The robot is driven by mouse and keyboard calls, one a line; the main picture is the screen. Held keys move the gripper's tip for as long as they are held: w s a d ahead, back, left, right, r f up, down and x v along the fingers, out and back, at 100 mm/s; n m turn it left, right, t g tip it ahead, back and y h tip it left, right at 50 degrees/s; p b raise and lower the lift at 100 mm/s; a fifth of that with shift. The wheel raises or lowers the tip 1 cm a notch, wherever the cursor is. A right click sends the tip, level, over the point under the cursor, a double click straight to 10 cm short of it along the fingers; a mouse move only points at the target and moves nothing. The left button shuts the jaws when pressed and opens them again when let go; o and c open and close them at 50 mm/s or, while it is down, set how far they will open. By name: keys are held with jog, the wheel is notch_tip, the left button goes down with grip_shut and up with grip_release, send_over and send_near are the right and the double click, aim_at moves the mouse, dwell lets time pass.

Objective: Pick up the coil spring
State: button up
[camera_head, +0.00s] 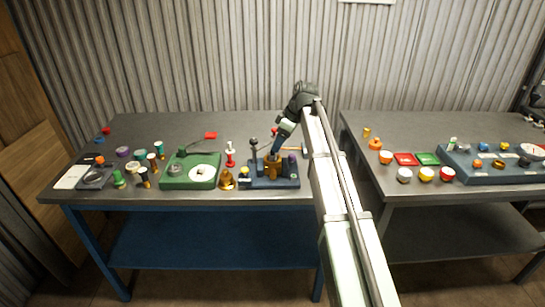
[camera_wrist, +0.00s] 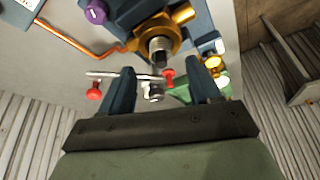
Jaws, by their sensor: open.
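A brass valve body (camera_head: 272,167) stands on a blue base (camera_head: 285,183) on the left table. In the wrist view, the brass body (camera_wrist: 137,43) holds a grey, ringed cylinder (camera_wrist: 160,46) at its centre. This may be the coil spring, but its turns are too small to be sure. My gripper (camera_head: 275,152) is just above the brass body in the head view. In the wrist view, my gripper (camera_wrist: 161,72) has its two dark fingers wide apart, with nothing held between them. The grey cylinder lies just beyond the fingertips, roughly between them.
Lever posts with dark knobs (camera_head: 253,142) and a purple-topped post stand close to the brass body. A brass bell-shaped part (camera_head: 226,180), a red-and-white piece (camera_head: 230,155) and a green fixture (camera_head: 177,182) are to the left. A second table (camera_head: 360,130) holds small cups and trays.

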aim_at(273, 156)
jog(key=shift+a+x, duration=0.15)
jog(key=shift+x, duration=1.15)
jog(key=shift+a+x, duration=0.1)
jog(key=shift+x, duration=1.25)
jog(key=shift+w+r, duration=0.1)
jog(key=shift+c, duration=0.3)
jog(key=c, duration=1)
